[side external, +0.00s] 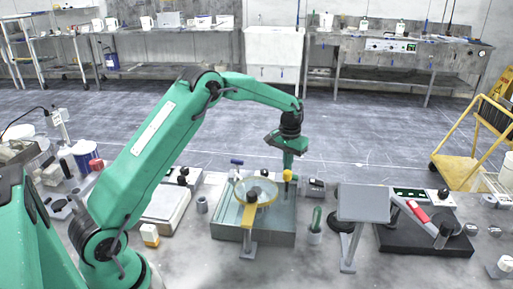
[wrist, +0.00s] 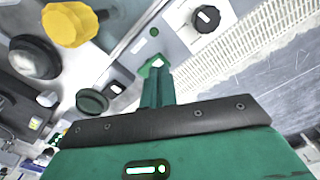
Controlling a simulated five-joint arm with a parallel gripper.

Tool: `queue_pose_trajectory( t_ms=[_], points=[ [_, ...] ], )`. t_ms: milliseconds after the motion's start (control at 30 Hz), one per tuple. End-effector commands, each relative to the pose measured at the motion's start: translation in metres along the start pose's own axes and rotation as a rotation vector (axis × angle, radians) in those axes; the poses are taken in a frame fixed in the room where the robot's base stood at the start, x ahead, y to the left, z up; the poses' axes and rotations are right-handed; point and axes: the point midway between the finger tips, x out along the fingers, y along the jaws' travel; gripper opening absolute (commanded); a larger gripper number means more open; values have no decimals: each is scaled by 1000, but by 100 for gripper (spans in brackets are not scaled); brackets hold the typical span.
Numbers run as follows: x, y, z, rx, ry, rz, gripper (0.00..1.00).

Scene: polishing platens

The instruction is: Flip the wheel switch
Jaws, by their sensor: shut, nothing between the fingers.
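My gripper (side external: 288,168) is over the back right of the grey-green platen machine (side external: 225,229), pointing down and shut with nothing in it. In the wrist view its green fingertips (wrist: 156,66) are together over the edge of a grey panel. A small grey box with a dark rocker (wrist: 117,86) lies just left of the fingertips there; it seems to be the box (side external: 315,187) right of the machine. I cannot tell for sure which control is the wheel switch. The pale yellow-rimmed wheel (side external: 255,192) has a dark knob at its middle.
A black dial (wrist: 207,18) is on the panel. A grey plate on a stand (side external: 363,203) and a cup with a green handle (side external: 315,234) are to the right.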

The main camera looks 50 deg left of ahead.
Motion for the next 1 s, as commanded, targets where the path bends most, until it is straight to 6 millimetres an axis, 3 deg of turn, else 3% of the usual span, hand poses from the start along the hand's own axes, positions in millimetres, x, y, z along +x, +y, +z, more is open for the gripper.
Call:
queue_pose_trajectory(
  t_ms=[1000],
  points=[
    [9, 0, 0, 0, 0, 0, 0]
  ],
)
